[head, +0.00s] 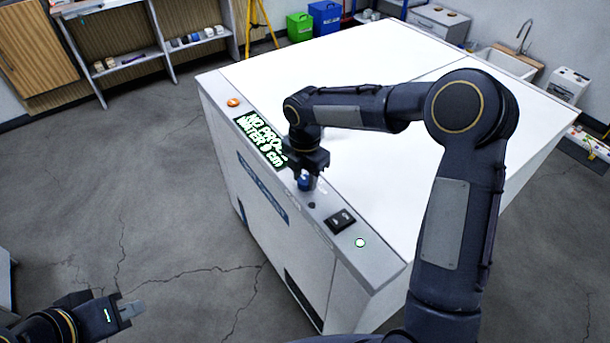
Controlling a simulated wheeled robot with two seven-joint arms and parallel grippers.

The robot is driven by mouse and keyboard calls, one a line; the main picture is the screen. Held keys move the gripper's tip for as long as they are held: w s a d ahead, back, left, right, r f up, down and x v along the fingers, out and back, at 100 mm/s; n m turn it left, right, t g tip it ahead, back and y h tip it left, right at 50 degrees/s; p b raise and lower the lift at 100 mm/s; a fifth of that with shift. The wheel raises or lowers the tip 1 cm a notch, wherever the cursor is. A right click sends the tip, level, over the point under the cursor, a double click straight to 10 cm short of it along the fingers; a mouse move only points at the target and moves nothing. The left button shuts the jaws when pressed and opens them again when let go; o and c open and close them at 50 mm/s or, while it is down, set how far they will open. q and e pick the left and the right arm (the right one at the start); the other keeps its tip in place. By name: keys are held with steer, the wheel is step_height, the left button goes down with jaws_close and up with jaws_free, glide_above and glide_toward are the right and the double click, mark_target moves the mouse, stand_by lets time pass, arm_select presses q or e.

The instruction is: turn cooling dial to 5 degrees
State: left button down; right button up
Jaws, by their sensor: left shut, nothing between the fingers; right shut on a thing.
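Any degree marks around the dial are too small or hidden to read. My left gripper (130,309) is shut and empty at the lower left, over the floor and well apart from the machine.
On the strip are an orange button (233,102), a display (262,139) with green-white text partly behind my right gripper, a black rocker switch (340,221) and a lit green-rimmed button (360,243). Shelves, bins and a sink stand behind. The floor at left is clear.

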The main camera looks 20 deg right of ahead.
steer(key=shift+m, duration=0.4)
steer(key=m+b, duration=0.1)
steer(key=m, duration=1.1)
steer(key=shift+m+b, duration=0.35)
steer(key=shift+m, duration=0.05)
steer(key=m, duration=0.3)
steer(key=shift+m, duration=0.3)
steer(key=m, duration=0.3)
steer(key=shift+w+m, duration=0.1)
steer(key=shift+m, duration=0.2)
steer(key=m, duration=0.5)
steer(key=shift+r+m, duration=0.1)
steer(key=shift+m, duration=0.6)
steer(key=o, duration=1)
